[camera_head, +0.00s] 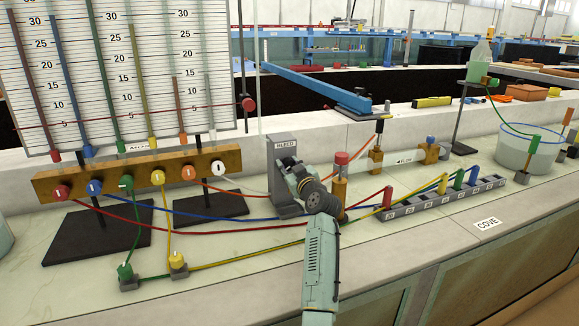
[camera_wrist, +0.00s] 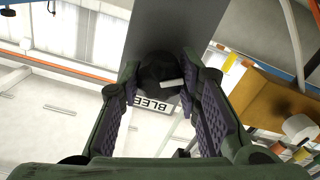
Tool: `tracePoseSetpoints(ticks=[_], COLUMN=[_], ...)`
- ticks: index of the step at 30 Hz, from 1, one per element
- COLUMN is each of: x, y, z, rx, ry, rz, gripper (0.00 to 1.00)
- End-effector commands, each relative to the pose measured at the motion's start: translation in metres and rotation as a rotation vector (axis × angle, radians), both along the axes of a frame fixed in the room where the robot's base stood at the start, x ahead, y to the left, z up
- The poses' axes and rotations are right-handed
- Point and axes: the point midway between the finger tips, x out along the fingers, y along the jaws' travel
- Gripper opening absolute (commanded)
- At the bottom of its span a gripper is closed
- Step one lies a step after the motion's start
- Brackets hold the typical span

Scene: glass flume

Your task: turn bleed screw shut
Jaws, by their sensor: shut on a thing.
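The bleed screw (camera_wrist: 157,72) is a dark round knob with a pale pointer bar, on the face of a grey upright block (camera_wrist: 172,30) labelled BLEED. In the head view this block (camera_head: 284,144) stands on the bench, right of the wooden manifold. My gripper (camera_head: 287,168) is in front of the block and covers the screw there. In the wrist view the fingertips of my gripper (camera_wrist: 160,80) are on either side of the knob, shut on it. The pointer bar lies nearly level in that view, and part of the label is hidden.
A wooden manifold (camera_head: 100,178) with coloured knobs stands left of the block, below a scale board (camera_head: 70,80) with tubes. A red-topped brass post (camera_head: 340,180) is close on the right. Coloured hoses cross the bench to a grey socket strip (camera_head: 420,203).

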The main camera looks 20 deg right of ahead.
Motion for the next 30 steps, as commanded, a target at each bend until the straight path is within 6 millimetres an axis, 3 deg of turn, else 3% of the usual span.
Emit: tracePoseSetpoints(ticks=[11, 30], x=[0.0002, 0.0004], y=[0.0009, -0.0001], z=[-0.0018, 0.0002], rx=[0.138, 0.725], ry=[0.005, 0.026], rz=[0.002, 0.002], gripper=[0.03, 0.03])
